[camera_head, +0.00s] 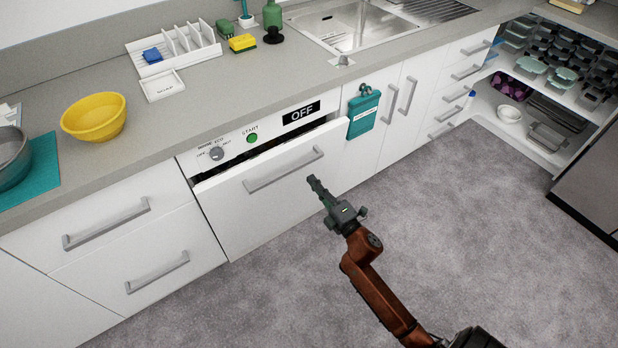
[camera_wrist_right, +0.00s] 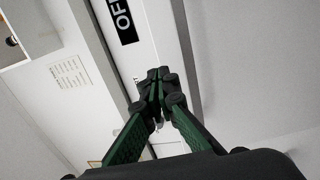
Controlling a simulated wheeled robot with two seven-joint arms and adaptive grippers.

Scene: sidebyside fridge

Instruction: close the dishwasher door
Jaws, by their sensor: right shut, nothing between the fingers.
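The dishwasher door (camera_head: 270,195) is a white front with a grey bar handle (camera_head: 284,170), below a control panel (camera_head: 262,130) with a dial, a green button and an OFF display. The door stands slightly ajar, with a dark gap along its top edge. My right gripper (camera_head: 314,184) is shut and empty, in front of the door near the right end of the handle. In the right wrist view its fingertips (camera_wrist_right: 153,78) are together, with the OFF display beyond. Whether they touch the door I cannot tell. My left gripper is not in view.
The counter (camera_head: 230,85) above holds a yellow bowl (camera_head: 94,117), a white dish rack (camera_head: 172,50) and a sink (camera_head: 350,24). A teal pouch (camera_head: 363,113) hangs right of the dishwasher. Drawers (camera_head: 120,240) flank it on the left. The grey floor (camera_head: 480,240) in front is clear.

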